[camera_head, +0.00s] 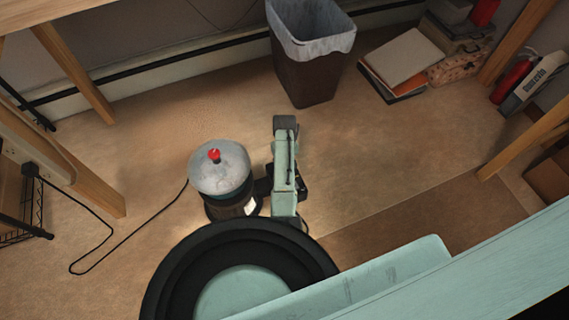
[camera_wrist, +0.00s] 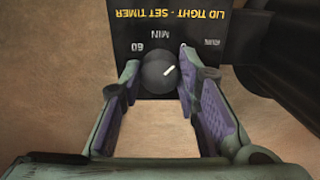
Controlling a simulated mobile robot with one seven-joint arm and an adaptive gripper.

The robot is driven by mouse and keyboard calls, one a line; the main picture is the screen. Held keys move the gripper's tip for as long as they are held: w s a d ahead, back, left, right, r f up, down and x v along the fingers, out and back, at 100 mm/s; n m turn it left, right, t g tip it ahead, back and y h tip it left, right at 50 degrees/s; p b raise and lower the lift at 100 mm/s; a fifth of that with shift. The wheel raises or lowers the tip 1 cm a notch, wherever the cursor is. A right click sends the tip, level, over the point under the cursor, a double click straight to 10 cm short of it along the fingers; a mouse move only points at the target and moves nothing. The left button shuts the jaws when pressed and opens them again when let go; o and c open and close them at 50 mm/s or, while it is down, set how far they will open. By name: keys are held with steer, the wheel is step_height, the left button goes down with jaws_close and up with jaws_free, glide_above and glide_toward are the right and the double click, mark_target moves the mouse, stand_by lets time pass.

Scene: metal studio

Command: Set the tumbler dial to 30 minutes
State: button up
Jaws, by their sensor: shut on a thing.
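The tumbler (camera_head: 220,176) stands on the floor in the head view, with a pale grey lid and a red knob (camera_head: 214,156) on top. In the wrist view its black panel (camera_wrist: 215,20) has upside-down yellow lettering about a tight lid and setting the timer, with white marks 60, MIN and 0. In the head view my gripper is beside the tumbler's right side, mostly hidden by my arm.
A black cord (camera_head: 110,247) runs from the tumbler across the floor to the left. A lined bin (camera_head: 308,75) stands behind. Wooden legs (camera_head: 82,78) stand at the left and right. Boxes or books (camera_head: 402,60) lie at the back right. Floor right of my arm is clear.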

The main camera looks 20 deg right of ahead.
steer(key=shift+c, duration=0.9)
